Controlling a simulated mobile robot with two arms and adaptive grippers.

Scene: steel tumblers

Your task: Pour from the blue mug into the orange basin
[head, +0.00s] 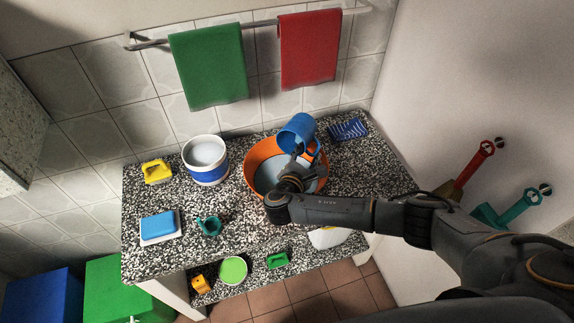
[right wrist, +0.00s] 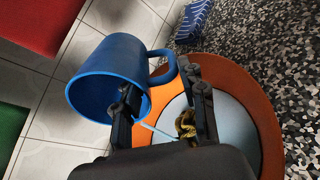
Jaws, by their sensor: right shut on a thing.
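The blue mug (head: 296,133) is held tilted above the back right part of the orange basin (head: 256,156). My right gripper (head: 304,158) is shut on the mug at its handle side; the handle shows between the fingers in the right wrist view (right wrist: 160,80). There the mug (right wrist: 105,72) has its open mouth toward the lower left, and its inside looks dark blue. The basin (right wrist: 262,105) lies below, with a pale grey-blue surface inside it. A thin light-blue streak shows between the fingers; I cannot tell whether it is liquid. My left gripper is out of view.
A blue-and-white pot (head: 206,170) stands left of the basin on the speckled counter (head: 150,203). A yellow item (head: 156,171), a blue sponge-like block (head: 158,225) and a teal item (head: 210,226) lie further left. A blue patterned cloth (head: 348,129) lies back right. Towels (head: 208,65) hang behind.

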